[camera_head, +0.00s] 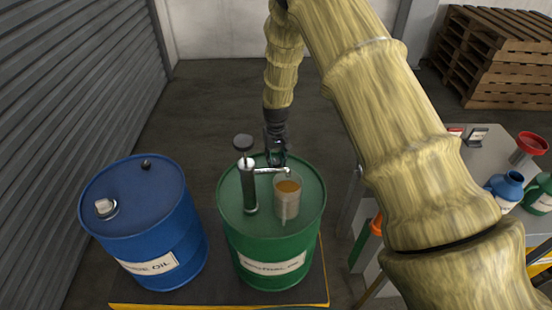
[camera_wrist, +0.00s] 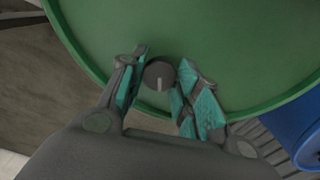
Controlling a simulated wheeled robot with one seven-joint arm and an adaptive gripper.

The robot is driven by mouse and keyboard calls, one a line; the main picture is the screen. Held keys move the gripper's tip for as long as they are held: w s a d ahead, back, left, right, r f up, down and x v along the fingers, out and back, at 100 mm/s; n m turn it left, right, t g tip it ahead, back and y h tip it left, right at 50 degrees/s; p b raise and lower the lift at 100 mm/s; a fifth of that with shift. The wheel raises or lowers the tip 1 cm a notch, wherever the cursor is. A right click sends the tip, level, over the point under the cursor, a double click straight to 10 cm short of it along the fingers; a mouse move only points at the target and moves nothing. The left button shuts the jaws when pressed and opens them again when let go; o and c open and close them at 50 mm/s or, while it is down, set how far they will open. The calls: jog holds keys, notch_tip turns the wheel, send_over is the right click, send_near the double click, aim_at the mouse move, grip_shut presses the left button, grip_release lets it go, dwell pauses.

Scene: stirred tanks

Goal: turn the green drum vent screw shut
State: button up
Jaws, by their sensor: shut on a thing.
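The green drum (camera_head: 268,243) stands upright with a label on its front. My gripper (camera_head: 276,156) reaches down at the far edge of its top. In the wrist view, the vent screw (camera_wrist: 158,74) is a dark round knob near the drum's rim, with a pale line pointing down in the picture. My gripper (camera_wrist: 161,66) is shut on this screw, one teal-padded finger on each side. The green drum top (camera_wrist: 235,40) fills most of that view. In the head view I cannot make out the screw at my gripper.
A hand pump (camera_head: 249,185) with a spout rises from the green drum, and a beaker of amber liquid (camera_head: 288,198) is under the spout. A blue drum (camera_head: 150,225) stands close on the left. A table (camera_head: 480,165) with bottles and a red funnel (camera_head: 531,145) is at right.

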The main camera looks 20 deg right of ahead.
aim_at(276, 162)
jog(key=m, duration=0.5)
jog(key=shift+m, duration=0.3)
dwell(0.4)
jog(key=o, duration=1)
notch_tip(276, 162, up, 12)
dwell(0.4)
